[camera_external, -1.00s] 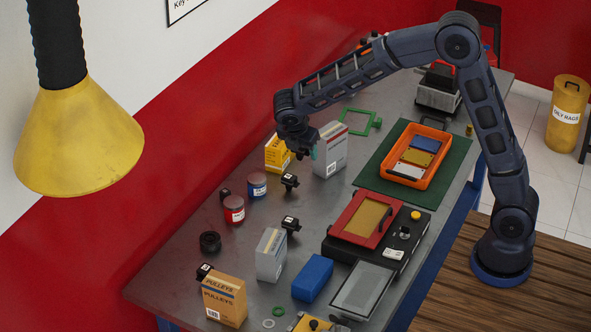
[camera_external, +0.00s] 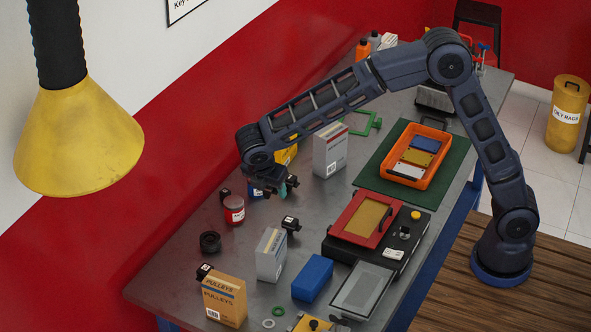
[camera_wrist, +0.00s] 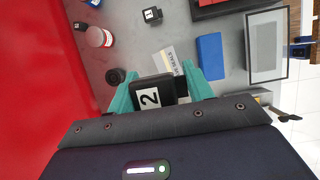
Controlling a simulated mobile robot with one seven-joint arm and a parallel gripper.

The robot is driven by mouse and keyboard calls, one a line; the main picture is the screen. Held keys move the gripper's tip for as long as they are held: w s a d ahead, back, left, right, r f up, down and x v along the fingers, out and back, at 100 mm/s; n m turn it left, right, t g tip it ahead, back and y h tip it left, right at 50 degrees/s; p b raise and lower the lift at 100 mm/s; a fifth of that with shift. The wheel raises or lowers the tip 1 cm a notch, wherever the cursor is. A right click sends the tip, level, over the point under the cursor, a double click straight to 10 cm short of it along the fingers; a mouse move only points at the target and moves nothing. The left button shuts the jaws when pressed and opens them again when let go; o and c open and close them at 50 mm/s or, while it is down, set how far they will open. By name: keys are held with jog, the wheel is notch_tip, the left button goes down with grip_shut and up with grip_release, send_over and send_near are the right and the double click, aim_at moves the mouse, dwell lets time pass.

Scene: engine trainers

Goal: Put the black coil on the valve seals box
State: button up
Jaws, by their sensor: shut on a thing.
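My gripper (camera_external: 272,184) is above the table near the blue can. In the wrist view its teal fingers (camera_wrist: 160,89) are shut on a black coil (camera_wrist: 149,97), a block with a white label reading "2". The external view shows the coil poorly, as my gripper covers it. A grey box (camera_external: 271,255) stands upright in front of my gripper; its top also shows in the wrist view (camera_wrist: 164,58), beyond the fingers. A taller grey-white box (camera_external: 330,152) stands behind my gripper. I cannot clearly read which box is valve seals.
A red-labelled can (camera_external: 234,210), a round black part (camera_external: 210,242) and another black block (camera_external: 291,224) stand nearby. A pulleys box (camera_external: 224,301) and a blue block (camera_external: 312,278) are at the near end.

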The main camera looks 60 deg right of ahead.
aim_at(274, 236)
notch_tip(274, 236, down, 15)
jog(key=shift+f, duration=0.1)
dwell(0.5)
jog(key=shift+f, duration=0.1)
jog(key=o, duration=1.1)
